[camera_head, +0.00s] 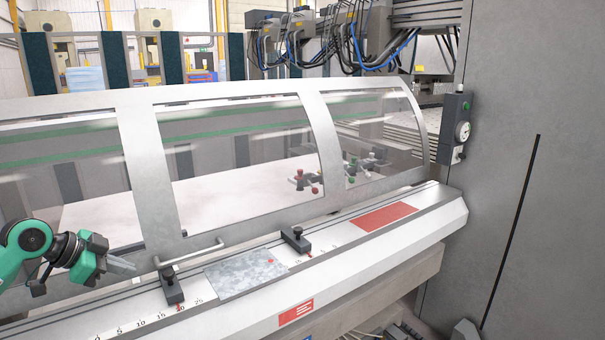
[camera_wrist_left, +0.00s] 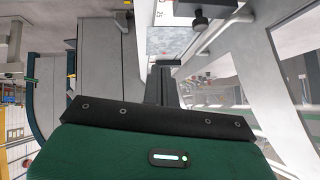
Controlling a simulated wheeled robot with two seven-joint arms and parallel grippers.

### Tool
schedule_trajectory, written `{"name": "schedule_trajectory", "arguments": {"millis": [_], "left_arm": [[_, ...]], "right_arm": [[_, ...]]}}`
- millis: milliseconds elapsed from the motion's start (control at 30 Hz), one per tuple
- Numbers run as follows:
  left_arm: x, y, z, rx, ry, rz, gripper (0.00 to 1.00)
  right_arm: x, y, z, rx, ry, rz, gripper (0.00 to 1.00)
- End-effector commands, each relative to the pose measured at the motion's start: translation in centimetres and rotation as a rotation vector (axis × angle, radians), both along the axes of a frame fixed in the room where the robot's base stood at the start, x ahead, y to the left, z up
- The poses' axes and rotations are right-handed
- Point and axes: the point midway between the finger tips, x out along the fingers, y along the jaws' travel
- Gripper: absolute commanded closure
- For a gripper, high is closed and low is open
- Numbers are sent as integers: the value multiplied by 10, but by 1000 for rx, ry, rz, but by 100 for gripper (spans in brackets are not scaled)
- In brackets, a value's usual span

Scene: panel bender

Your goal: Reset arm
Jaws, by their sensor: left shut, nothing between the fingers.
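My left gripper (camera_head: 132,268) is shut and empty, at the left in the head view. Its green and black arm comes in from the left edge, and the fingers point right, close to the front of the machine's transparent guard (camera_head: 235,150). In the left wrist view the shut fingers (camera_wrist_left: 166,64) also show, with nothing between them. The guard's bar handle (camera_head: 195,256) is just right of the fingertips and looks apart from them. My right gripper is in neither view.
A grey metal sheet (camera_head: 245,278) lies on the machine's front ledge between two black stops (camera_head: 171,287) (camera_head: 296,239). A red patch (camera_head: 385,215) is farther right on the ledge. A tall grey cabinet wall (camera_head: 530,120) with a control box (camera_head: 455,128) closes the right side.

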Motion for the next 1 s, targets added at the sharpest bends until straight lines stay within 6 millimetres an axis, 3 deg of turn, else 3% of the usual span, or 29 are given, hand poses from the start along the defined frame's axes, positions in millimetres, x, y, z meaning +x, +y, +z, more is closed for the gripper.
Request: {"name": "schedule_trajectory", "arguments": {"millis": [67,367,633,767,1000], "left_arm": [[0,-1,-1,0,2,-1,100],[-13,-33,-54,32,58,-16,100],[-37,-72,-115,63,120,-20,100],[-60,-99,-157,78,162,-9,100],[-126,-150,-231,89,240,75,100]], "right_arm": [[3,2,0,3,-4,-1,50],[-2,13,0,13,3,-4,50],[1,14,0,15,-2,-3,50],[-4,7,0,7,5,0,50],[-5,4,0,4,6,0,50]]}}
